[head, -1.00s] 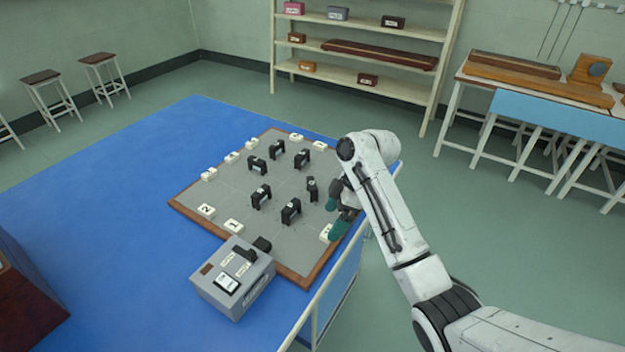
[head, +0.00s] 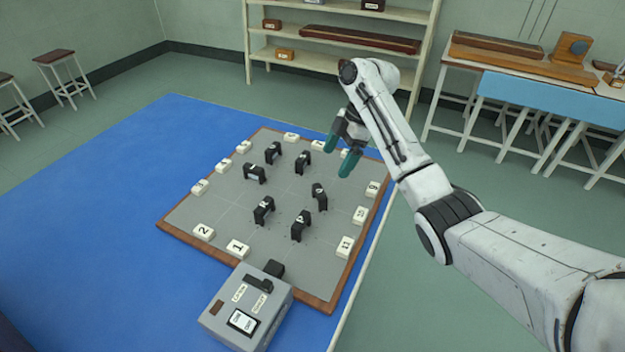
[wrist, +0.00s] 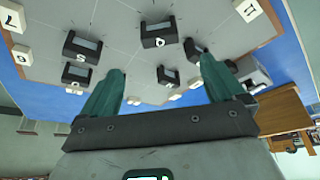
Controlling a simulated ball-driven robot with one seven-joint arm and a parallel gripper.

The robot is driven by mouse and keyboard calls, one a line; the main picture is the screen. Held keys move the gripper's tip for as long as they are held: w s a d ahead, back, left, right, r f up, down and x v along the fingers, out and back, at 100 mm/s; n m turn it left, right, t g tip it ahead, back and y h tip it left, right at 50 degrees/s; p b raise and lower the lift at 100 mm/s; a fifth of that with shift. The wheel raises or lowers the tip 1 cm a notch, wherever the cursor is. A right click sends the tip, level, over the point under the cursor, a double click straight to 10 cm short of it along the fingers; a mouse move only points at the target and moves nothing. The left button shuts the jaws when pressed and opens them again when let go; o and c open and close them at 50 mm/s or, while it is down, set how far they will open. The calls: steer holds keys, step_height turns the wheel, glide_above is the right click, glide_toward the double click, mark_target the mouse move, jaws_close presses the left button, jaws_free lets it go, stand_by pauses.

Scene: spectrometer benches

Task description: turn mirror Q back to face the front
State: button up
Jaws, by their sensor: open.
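Mirror Q (head: 319,197) is a small black upright frame on the right part of the grey board (head: 232,213). In the head view it stands turned at an angle and looks narrow. In the wrist view the mirror whose label reads like Q (wrist: 158,35) stands upper middle, with a pale pane showing. I cannot tell whether that is its front or back. My gripper (head: 340,152) is open and empty, with two green fingers, above the board's back right part. In the wrist view my gripper's fingers (wrist: 163,85) are spread wide, apart from mirror Q.
Other black mirrors stand close by, among them P (head: 301,227), R (head: 263,210) and S (head: 302,162). White number blocks such as 11 (head: 345,247) line the board's edge. A grey switch box (head: 247,308) stands at the near edge.

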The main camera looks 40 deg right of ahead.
mark_target(320, 190)
steer(key=p+x, duration=0.1)
steer(key=x, duration=0.9)
steer(key=shift+w+a+f, duration=0.15)
steer(key=shift+f, duration=0.15)
steer(key=c, duration=1)
steer(key=shift+c, duration=0.2)
steer(key=shift+r+m+p, duration=0.15)
steer(key=shift+m+p, duration=0.15)
steer(key=shift+p, duration=0.05)
steer(key=m+t+p, duration=0.1)
steer(key=m+p, duration=0.2)
steer(key=shift+a+h, duration=0.15)
steer(key=shift+h, duration=0.15)
steer(key=shift+m+t+h+p, duration=0.45)
steer(key=shift+m+p, duration=0.3)
steer(key=shift+m, duration=0.6)
steer(key=shift+m+t+h+p, duration=0.4)
steer(key=shift+m+p, duration=0.3)
steer(key=shift+m, duration=0.65)
